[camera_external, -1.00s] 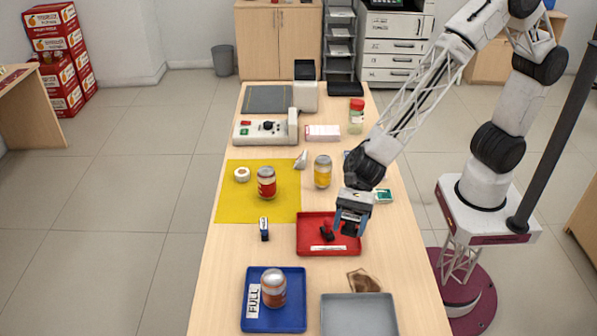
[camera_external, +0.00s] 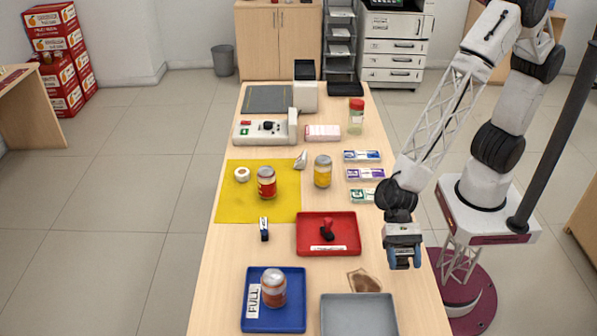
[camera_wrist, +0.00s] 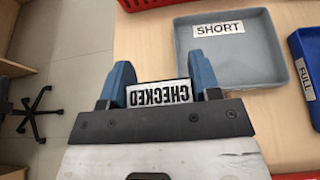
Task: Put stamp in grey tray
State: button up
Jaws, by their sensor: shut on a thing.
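My gripper (camera_external: 403,262) is over the right edge of the table, right of the red tray and up and right of the grey tray (camera_external: 358,315). The held stamp is mostly hidden by the gripper in the outside view. The grey tray also shows in the wrist view (camera_wrist: 225,72), labelled SHORT and empty where visible. It is apart from the gripper.
A red tray (camera_external: 345,246) holds another black stamp (camera_external: 327,230). A blue tray (camera_external: 258,318) labelled FULL holds a can (camera_external: 273,288). A brown patch (camera_external: 364,281) lies between the red and grey trays. Several small boxes (camera_external: 365,174) line the table's right side.

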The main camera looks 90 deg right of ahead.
notch_tip(320, 180, down, 5)
jog(key=shift+r, duration=0.15)
jog(key=shift+w, duration=0.1)
dwell(0.3)
send_over(359, 330)
jog(key=shift+a+f, duration=0.1)
jog(key=shift+f, duration=0.65)
jog(key=shift+f, duration=0.1)
dwell(0.4)
jog(key=shift+f, duration=1.65)
jog(key=shift+f, duration=0.1)
